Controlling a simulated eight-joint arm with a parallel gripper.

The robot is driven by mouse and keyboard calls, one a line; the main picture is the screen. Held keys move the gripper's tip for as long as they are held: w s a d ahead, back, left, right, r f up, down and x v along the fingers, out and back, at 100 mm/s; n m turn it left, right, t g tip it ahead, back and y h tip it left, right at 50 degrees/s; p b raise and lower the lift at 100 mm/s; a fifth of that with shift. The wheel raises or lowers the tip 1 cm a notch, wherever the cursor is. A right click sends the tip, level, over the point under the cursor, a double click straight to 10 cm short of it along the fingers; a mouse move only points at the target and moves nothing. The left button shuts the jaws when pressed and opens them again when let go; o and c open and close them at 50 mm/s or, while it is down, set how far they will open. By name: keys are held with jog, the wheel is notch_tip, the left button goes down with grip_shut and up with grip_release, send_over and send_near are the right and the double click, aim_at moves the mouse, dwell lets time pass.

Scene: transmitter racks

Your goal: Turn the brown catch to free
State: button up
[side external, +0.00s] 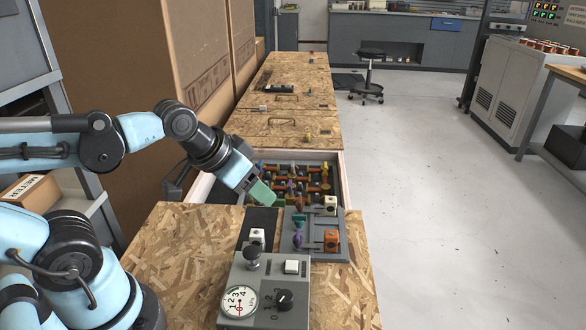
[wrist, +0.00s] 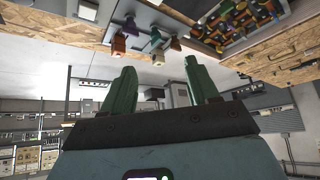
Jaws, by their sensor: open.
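The brown catch (side external: 299,204) sits near the top of a grey panel (side external: 320,252), above a teal catch (side external: 299,219) and a purple catch (side external: 297,238). Its exact setting is too small to read. My gripper (side external: 264,192) is up and left of the brown catch, apart from it. In the wrist view my gripper (wrist: 160,82) has its two green fingers spread, with nothing between them.
A grey gauge box (side external: 264,290) with a black knob is in front. Tall cardboard boxes (side external: 150,70) stand left.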

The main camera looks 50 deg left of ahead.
jog(key=w+a+r+m+g, duration=0.1)
jog(key=w+r+m+g, duration=0.3)
jog(key=w, duration=0.4)
jog(key=m+g, duration=0.3)
jog(key=m, duration=0.2)
send_over(300, 199)
notch_tip(300, 199, down, 3)
notch_tip(300, 199, down, 12)
jog(key=shift+f, duration=0.1)
jog(key=shift+c, duration=0.4)
jog(key=c, duration=1)
